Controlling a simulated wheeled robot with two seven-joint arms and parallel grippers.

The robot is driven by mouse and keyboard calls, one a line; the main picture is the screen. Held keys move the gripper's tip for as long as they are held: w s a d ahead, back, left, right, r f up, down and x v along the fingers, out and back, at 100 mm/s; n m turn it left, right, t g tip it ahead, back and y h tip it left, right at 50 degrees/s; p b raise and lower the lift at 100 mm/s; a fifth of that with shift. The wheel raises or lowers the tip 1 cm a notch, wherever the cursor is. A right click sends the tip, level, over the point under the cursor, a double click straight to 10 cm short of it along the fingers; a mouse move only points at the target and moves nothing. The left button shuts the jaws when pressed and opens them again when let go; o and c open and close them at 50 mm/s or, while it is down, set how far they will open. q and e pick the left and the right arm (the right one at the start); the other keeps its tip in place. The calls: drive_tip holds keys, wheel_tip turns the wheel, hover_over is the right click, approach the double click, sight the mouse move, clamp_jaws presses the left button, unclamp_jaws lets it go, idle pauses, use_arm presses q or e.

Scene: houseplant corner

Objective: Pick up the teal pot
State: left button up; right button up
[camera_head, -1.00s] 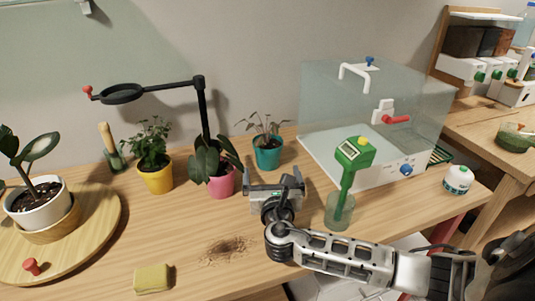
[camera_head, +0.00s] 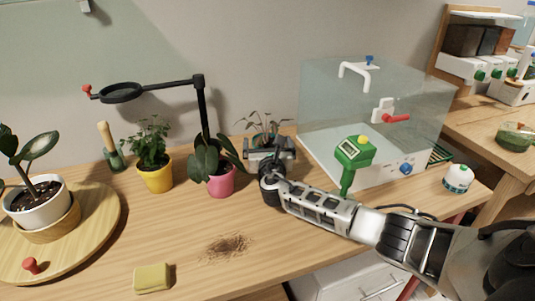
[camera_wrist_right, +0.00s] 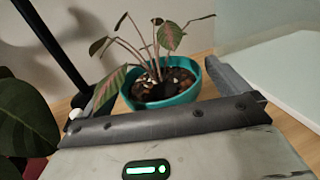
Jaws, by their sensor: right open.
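The teal pot (camera_wrist_right: 188,97) stands upright in the right wrist view, with dark soil, pebbles and a plant with red-veined leaves. In the head view its plant (camera_head: 266,124) rises behind my right gripper (camera_head: 270,143), which hides most of the pot. My right gripper, also seen in the right wrist view (camera_wrist_right: 152,92), is open, its fingers spread to the left and right of the pot. I cannot tell how far the fingers reach along its sides. My left gripper is not in view.
A pink pot (camera_head: 221,182) and the black magnifier stand (camera_head: 201,105) are close on the left. The clear case (camera_head: 330,110) is close on the right. A green-handled tool (camera_head: 354,153) stands behind my right forearm. Front left, the table is mostly clear around spilled soil (camera_head: 228,246).

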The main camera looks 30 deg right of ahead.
drive_tip(key=c, duration=1.1)
drive_tip(key=shift+r, duration=0.1)
drive_tip(key=shift+c, duration=0.2)
